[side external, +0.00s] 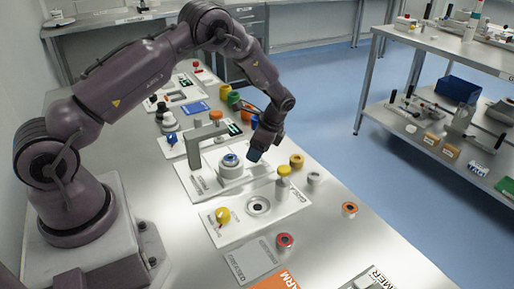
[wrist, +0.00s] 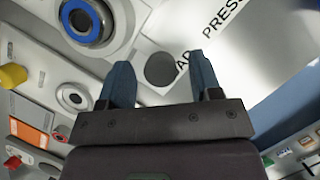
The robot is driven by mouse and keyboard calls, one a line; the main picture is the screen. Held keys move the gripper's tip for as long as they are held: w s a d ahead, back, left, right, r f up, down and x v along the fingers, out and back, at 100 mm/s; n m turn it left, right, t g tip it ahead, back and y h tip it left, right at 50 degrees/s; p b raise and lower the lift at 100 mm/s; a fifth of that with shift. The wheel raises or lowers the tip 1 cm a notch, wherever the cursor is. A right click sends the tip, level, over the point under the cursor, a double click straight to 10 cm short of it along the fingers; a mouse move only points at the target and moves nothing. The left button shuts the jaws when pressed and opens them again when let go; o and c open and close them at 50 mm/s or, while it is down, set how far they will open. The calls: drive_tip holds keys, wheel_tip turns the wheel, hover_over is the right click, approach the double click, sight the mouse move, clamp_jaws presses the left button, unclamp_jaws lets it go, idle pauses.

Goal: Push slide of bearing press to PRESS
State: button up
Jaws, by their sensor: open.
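A round white and metal holder with a blue ring (side external: 231,160) sits beside the column; the ring also shows at the top left of the wrist view (wrist: 85,20). My gripper (side external: 255,155) is just right of this holder, pointing down. In the wrist view my gripper (wrist: 160,62) has its fingers apart. Between them is a grey disc (wrist: 160,69), on or above the white plate; I cannot tell if it is the slide's handle. The PRESS label (wrist: 223,18) is beyond the right finger.
A yellow-capped cylinder (side external: 284,172) and an orange-topped one (side external: 297,161) stand close right of my gripper. A plate with a yellow knob (side external: 222,215) and a round socket lies in front. Another fixture with a blue knob (side external: 172,139) is behind the press.

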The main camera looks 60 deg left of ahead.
clamp_jaws()
drive_tip(key=a, duration=0.8)
drive_tip(key=shift+a, duration=0.1)
drive_tip(key=shift+c, duration=0.9)
unclamp_jaws()
drive_tip(key=shift+o, duration=0.9)
drive_tip(key=v, duration=1.3)
